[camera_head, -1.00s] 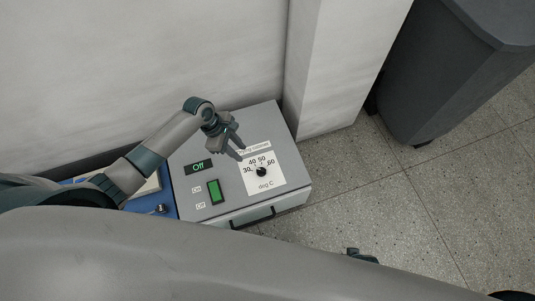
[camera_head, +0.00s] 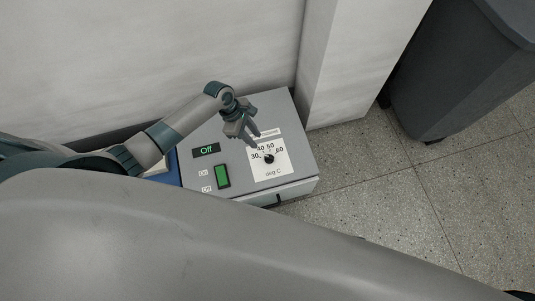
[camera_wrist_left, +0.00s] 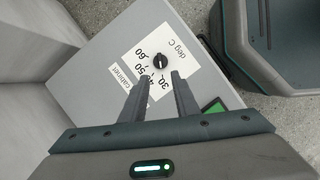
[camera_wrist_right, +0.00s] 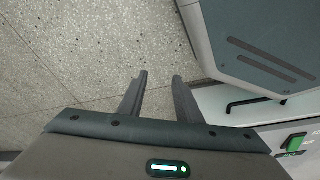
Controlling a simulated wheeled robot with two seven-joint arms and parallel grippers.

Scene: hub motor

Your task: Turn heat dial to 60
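The heat dial (camera_head: 269,158) is a small black knob on a white label marked 30, 40, 50, 60 and deg C, on top of a grey cabinet (camera_head: 245,112). It also shows in the left wrist view (camera_wrist_left: 160,61). My right gripper (camera_wrist_right: 160,76) is open and empty over the floor beside the cabinet front.
A display reading Off (camera_head: 206,150) and a green switch (camera_head: 222,176) are on the cabinet top, left of the dial. A white wall (camera_head: 150,50) and a pillar (camera_head: 345,65) stand behind it. A dark bin (camera_head: 450,75) is at the right. The floor (camera_head: 400,200) is clear.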

